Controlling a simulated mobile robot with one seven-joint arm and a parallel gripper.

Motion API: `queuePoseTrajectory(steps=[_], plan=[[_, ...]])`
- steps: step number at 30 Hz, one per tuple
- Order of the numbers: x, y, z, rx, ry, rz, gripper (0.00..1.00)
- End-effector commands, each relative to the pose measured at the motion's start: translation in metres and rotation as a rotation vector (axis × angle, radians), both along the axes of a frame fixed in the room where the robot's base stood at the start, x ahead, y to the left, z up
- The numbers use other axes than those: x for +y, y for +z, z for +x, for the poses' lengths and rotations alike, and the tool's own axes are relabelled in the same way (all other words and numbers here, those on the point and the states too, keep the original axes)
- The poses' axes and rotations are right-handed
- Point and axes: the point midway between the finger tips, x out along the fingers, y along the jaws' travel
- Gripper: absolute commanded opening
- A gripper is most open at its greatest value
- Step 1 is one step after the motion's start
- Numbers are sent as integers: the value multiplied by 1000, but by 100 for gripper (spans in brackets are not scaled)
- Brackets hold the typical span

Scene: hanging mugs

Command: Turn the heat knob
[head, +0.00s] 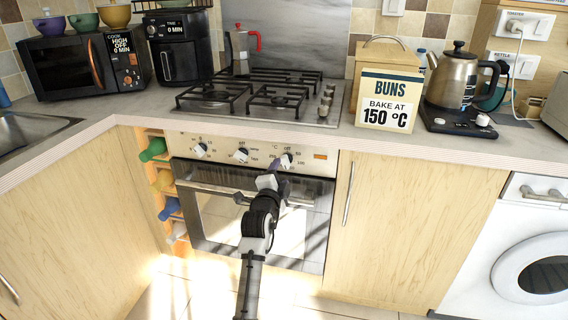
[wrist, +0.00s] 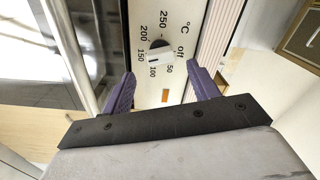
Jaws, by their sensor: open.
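The heat knob (head: 286,160) is the rightmost of the three knobs on the oven's cream panel. In the wrist view the knob (wrist: 160,48) shows a dark top and a pale bar, within a °C scale marked off, 50, 100, 150, 200 and 250. The pale bar lies near the 100 and 150 marks; its exact setting is unclear. My gripper (wrist: 160,73) is open, its purple fingers spread on either side of the knob's line. The knob appears just beyond the fingertips, and I see no contact. In the head view my gripper (head: 272,180) is just below the knob.
The oven door (head: 215,215) with its horizontal handle is below the panel. A hob (head: 262,97) is above it. A box sign (head: 388,100) reads "BUNS BAKE AT 150 °C". A bottle rack (head: 160,180) stands left of the oven; a cupboard (head: 410,225) is right.

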Motion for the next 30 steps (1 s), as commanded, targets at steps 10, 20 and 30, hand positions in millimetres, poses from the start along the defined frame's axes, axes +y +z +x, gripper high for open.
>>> queuePoseTrajectory(steps=[10,20,30], plan=[[-16,1,47,-1,0,1,60],[-18,0,56,-2,2,0,60],[-18,1,55,-2,2,0,30]])
